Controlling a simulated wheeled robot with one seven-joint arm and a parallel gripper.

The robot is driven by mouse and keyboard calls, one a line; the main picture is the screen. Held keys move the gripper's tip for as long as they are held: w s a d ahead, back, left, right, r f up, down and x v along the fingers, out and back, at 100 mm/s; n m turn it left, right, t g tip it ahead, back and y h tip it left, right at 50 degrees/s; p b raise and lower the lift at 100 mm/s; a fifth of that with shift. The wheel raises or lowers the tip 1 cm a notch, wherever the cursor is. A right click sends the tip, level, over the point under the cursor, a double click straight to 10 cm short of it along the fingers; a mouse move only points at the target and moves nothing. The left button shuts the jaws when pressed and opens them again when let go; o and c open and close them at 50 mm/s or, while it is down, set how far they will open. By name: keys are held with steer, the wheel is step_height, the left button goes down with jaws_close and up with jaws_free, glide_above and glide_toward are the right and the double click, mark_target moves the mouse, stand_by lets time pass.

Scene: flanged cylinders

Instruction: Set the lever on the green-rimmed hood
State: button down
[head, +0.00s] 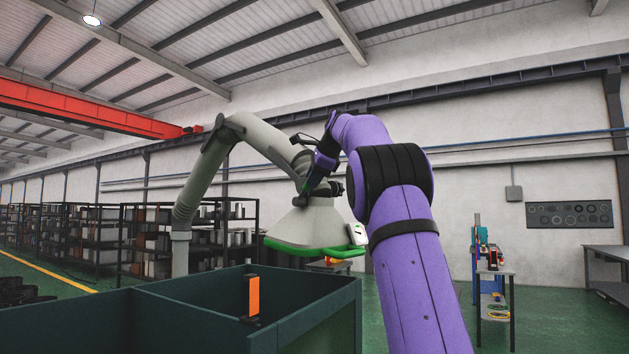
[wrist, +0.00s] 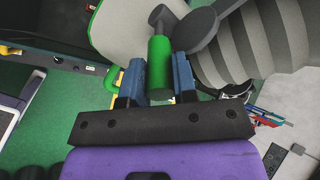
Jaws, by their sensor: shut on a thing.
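The lever (wrist: 159,62) has a green cylindrical grip and a grey stem, near the top of the hood. My gripper (wrist: 158,75) is shut on the green grip, one blue finger on each side. In the head view my gripper (head: 312,178) is small, dark and partly hidden behind my purple arm.
A grey ribbed hose (wrist: 255,40) runs beside the lever in the wrist view. Dark green bins (head: 200,300) with an orange-faced post (head: 253,294) stand below the hood. Shelves (head: 150,240) line the left. A small stand (head: 494,290) and a bench (head: 608,255) are at right.

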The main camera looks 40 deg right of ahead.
stand_by(0.4)
steer(key=c, duration=0.9)
jaws_free()
steer(key=shift+r, duration=0.1)
steer(key=v, duration=1)
steer(key=shift+s+r, duration=0.2)
